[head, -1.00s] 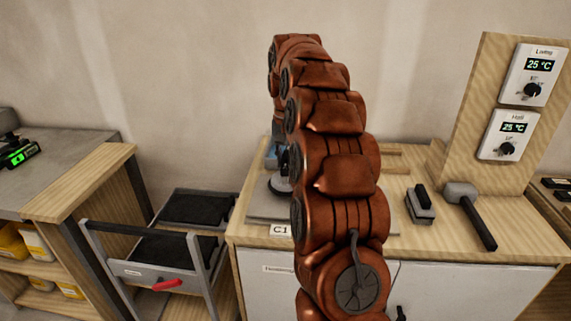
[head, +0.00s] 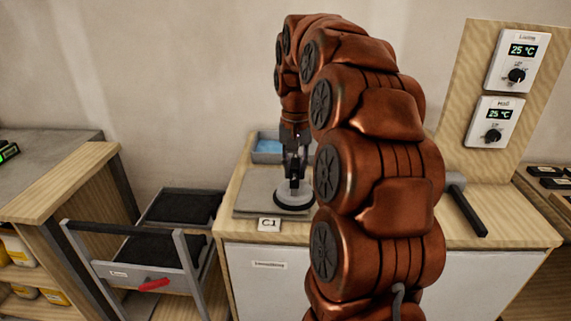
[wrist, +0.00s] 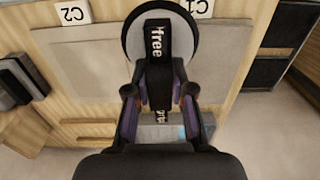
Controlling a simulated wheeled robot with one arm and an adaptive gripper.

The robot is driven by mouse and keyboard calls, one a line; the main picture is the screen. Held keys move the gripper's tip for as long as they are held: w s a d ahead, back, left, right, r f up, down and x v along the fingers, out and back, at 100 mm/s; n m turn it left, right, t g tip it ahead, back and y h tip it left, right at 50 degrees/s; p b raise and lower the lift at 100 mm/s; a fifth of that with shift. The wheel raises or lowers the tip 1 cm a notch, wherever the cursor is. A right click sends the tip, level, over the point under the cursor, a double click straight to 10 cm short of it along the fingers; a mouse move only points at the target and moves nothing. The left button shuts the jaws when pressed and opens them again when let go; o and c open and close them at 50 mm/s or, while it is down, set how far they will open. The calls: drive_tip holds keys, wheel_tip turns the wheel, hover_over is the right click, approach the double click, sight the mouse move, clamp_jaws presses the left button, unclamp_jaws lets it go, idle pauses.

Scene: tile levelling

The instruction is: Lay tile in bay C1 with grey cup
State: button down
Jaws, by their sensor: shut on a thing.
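My gripper (head: 296,160) is shut on the black handle of the grey cup (head: 294,198), a pale disc with a dark rim. The handle reads "free" in the wrist view, where the cup (wrist: 137,42) hangs beyond my fingers (wrist: 160,100). Bay C1 has a label (head: 268,224) on the bench front and a flat grey slab (head: 258,185) behind it. The cup overlaps this slab's right part in the head view; I cannot tell whether it touches. A grey slab also shows below the C1 label in the wrist view (wrist: 222,60). No separate tile is clearly visible under the cup.
A tray with blue contents (head: 268,147) stands behind bay C1. The C2 label (wrist: 72,14) and a paler slab (wrist: 85,65) lie beside it. A hammer (head: 468,208) lies right of my arm.

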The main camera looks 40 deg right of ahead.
drive_tip(key=shift+s+a+r+b, duration=0.15)
drive_tip(key=shift+s+r, duration=0.05)
drive_tip(key=shift+s, duration=0.9)
drive_tip(key=shift+s+a+r+b, duration=0.1)
drive_tip(key=shift+s+r+b, duration=0.05)
drive_tip(key=shift+s, duration=0.95)
wheel_tip(320, 180, up, 7)
drive_tip(key=p, duration=0.2)
drive_tip(key=shift+f, duration=0.1)
